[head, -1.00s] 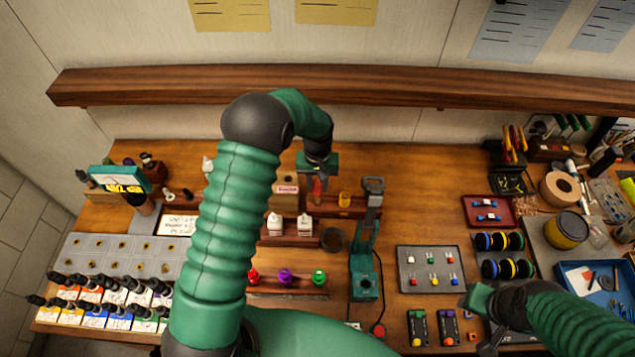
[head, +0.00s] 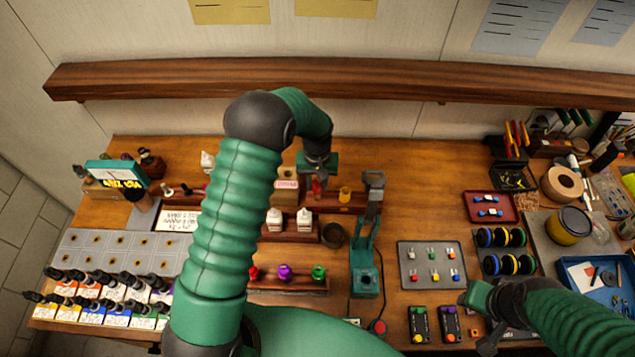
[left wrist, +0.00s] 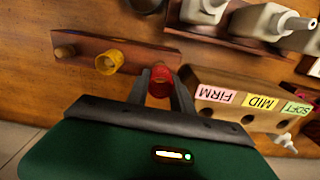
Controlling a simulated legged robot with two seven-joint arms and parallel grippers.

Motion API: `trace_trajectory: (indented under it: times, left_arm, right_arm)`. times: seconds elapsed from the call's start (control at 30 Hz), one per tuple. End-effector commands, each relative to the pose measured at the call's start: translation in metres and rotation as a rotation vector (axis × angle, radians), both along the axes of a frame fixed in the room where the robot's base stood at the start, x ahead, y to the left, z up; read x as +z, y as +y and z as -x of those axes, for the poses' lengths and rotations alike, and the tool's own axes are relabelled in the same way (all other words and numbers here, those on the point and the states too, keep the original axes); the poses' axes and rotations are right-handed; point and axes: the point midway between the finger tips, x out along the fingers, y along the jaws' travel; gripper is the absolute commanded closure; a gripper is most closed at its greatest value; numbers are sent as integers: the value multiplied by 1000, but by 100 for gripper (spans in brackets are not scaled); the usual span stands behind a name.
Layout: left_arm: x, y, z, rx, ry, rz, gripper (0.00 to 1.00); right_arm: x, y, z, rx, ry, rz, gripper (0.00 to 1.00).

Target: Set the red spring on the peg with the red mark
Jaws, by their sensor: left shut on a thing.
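My left gripper (head: 317,183) is at the back of the bench and is shut on the red spring (left wrist: 160,80). The spring sits upright between its fingertips; it also shows as a small red shape in the head view (head: 317,189). A yellow spring (left wrist: 108,62) and a bare wooden peg (left wrist: 64,50) stand on that strip. I cannot make out a red mark on a peg. My right gripper (head: 488,338) is low at the right, jaws unclear.
A wooden block (left wrist: 225,97) labelled FIRM, MID and SOFT stands right beside the left gripper. White bottles (head: 290,219) stand in front of the strip. A green press-like tool (head: 365,250) is to its right. A long shelf (head: 340,85) runs behind.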

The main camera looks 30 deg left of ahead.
Motion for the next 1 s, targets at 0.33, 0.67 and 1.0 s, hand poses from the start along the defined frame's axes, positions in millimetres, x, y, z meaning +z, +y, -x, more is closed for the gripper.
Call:
trace_trajectory:
  times: [0.33,0.67,1.0]
  left_arm:
    - [-6,0,0,0,0,0,100]
    - [-16,0,0,0,0,0,100]
    - [-27,0,0,0,0,0,100]
  right_arm:
    - [-5,0,0,0,0,0,64]
    - [-11,0,0,0,0,0,64]
    - [-18,0,0,0,0,0,64]
